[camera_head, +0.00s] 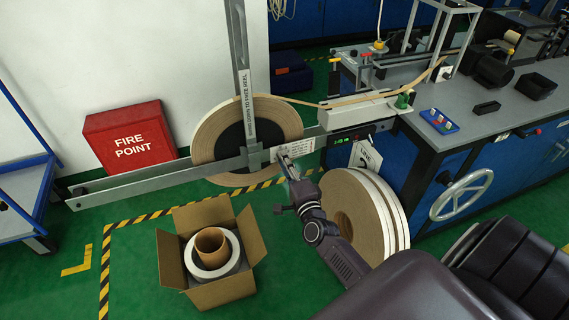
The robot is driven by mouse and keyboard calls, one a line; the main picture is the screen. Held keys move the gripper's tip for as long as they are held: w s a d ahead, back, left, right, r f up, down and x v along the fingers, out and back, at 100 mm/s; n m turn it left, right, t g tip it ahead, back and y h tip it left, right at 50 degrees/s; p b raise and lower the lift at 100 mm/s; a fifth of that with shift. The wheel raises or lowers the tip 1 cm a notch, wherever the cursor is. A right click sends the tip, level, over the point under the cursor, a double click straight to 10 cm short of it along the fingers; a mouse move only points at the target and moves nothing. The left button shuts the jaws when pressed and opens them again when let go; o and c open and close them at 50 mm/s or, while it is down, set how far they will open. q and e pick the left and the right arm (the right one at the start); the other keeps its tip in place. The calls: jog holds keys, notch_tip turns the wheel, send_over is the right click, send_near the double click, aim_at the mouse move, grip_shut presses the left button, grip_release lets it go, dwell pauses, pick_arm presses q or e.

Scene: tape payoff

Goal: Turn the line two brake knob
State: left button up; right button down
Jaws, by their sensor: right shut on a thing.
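The line two payoff has a large tape reel (207,137) hanging upright on a grey metal arm frame (160,176). A tag marked with a 2 (366,157) hangs at the machine end of the frame. My right gripper (285,160) reaches up from the lower right to the bar just right of the reel hub, below a small label (305,147). Its fingers are shut at the brake knob, which is small and mostly hidden behind them. I cannot tell the knob's angle. My left gripper is not in view.
Several spare reels (345,205) stand close to the right of my right gripper. An open cardboard box (221,285) with rolls sits on the floor at left. A red fire point box (130,138) stands behind the frame. The machine bench (500,125) has a handwheel (461,195).

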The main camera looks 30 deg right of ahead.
jog(key=shift+f+m, duration=0.1)
jog(key=shift+m, duration=0.2)
jog(key=c, duration=1.7)
grip_release()
jog(key=shift+c, duration=0.2)
jog(key=v, duration=1.2)
